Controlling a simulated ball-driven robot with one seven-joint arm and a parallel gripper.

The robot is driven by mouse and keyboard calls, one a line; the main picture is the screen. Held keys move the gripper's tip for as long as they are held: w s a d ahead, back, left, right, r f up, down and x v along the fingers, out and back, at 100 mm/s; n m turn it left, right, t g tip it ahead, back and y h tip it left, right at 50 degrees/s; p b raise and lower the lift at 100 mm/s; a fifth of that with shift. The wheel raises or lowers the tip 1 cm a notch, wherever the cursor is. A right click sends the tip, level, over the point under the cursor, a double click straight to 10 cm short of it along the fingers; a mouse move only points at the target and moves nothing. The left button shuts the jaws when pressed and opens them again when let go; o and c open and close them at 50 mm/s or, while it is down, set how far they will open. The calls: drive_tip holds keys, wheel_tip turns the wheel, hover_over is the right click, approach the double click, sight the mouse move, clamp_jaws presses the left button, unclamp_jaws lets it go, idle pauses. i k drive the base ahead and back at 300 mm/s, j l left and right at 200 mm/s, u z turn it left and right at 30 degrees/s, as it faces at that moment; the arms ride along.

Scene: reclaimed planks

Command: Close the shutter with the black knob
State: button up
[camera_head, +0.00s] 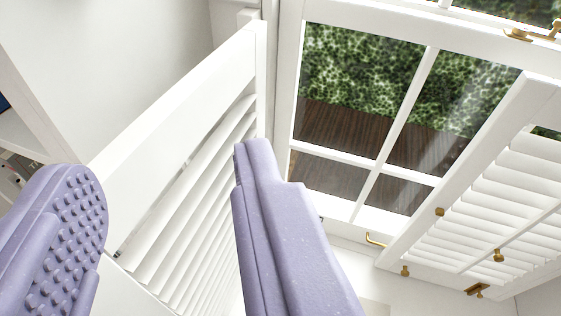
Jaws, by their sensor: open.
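My gripper (165,165) is open, with its two lilac fingers wide apart. A white louvred shutter (185,100) stands swung open at the left of the window and shows between the fingers. The right finger hides part of its slats. I cannot see whether the fingers touch it. No black knob shows clearly; only a tiny dark spot is on this shutter's lower left part. A second white louvred shutter (505,185) at the right also stands at an angle to the window and carries small brass knobs (498,255).
The white window frame (287,85) holds panes with a hedge and dark planks behind. A brass window handle (375,240) sits at its lower edge, and a brass fitting (520,35) at the top right. A white shelf (20,130) stands at the far left.

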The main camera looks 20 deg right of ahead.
sight(185, 254)
drive_tip(key=j+z, duration=0.1)
drive_tip(key=z, duration=0.25)
drive_tip(key=j+z, duration=0.15)
drive_tip(key=z, duration=0.15)
drive_tip(key=j+z, duration=0.2)
drive_tip(key=j, duration=0.2)
drive_tip(key=k+j+z, duration=0.2)
drive_tip(key=j, duration=0.15)
drive_tip(key=k+j+z, duration=0.2)
drive_tip(key=j, duration=0.2)
drive_tip(key=j+z, duration=0.2)
drive_tip(key=j, duration=0.15)
drive_tip(key=k+j, duration=0.15)
drive_tip(key=j, duration=0.2)
drive_tip(key=k+j, duration=0.15)
drive_tip(key=j, duration=0.15)
drive_tip(key=k+j, duration=0.2)
drive_tip(key=j, duration=0.15)
drive_tip(key=i+z, duration=0.05)
